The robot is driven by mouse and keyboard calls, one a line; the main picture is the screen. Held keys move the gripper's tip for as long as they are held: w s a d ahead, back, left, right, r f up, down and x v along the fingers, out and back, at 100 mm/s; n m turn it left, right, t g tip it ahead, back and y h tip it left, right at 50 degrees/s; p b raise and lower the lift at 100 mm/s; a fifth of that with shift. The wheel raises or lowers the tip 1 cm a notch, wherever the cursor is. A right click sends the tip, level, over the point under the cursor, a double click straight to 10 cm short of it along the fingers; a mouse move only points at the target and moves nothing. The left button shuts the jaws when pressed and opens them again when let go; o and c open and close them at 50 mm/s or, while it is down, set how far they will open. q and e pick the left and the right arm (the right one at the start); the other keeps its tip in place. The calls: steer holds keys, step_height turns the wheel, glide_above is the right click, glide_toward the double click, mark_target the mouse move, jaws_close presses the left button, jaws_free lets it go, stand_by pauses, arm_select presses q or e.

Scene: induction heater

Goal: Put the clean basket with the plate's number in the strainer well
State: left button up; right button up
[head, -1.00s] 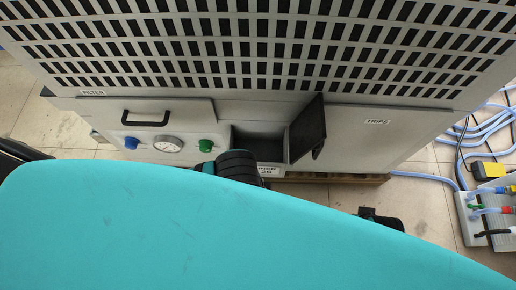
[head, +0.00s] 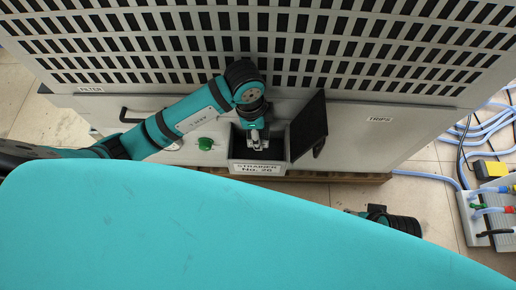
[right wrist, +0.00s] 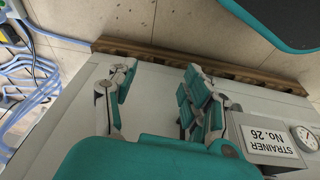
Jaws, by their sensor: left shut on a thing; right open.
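The strainer well (head: 239,148) is an open dark recess in the low front of the grey cabinet. Its plate (head: 262,168) reads "STRAINER No. 26"; the plate also shows upside down in the right wrist view (right wrist: 270,143). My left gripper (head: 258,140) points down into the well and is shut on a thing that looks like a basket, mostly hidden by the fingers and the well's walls. I cannot tell whether it is clean or read a number on it. My right gripper (right wrist: 158,88) is open and empty, beside the cabinet front and apart from the well.
A dark door (head: 309,127) stands open at the well's right side. A green knob (head: 205,143) sits to its left, and a gauge (right wrist: 304,138) shows in the right wrist view. Blue hoses and a connector block (head: 485,215) lie on the floor at right.

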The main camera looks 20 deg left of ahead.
arm_select(q)
steer(key=b, duration=0.1)
glide_above(259, 154)
steer(key=f, duration=0.5)
steer(key=shift+s+a, duration=0.1)
steer(key=shift+s, duration=0.15)
steer(key=shift+f, duration=0.5)
steer(key=f+b, duration=0.1)
steer(key=f, duration=0.1)
steer(key=f+b, duration=0.1)
steer(key=f, duration=0.1)
steer(key=shift+w+f, duration=0.2)
steer(key=shift+f, duration=0.15)
arm_select(e)
steer(key=v, duration=0.3)
steer(key=shift+s+d+r, duration=0.1)
steer(key=shift+s+r, duration=0.05)
steer(key=shift+s, duration=0.15)
arm_select(q)
steer(key=shift+r, duration=0.1)
steer(key=o, duration=1.1)
arm_select(e)
steer(key=shift+w, duration=0.1)
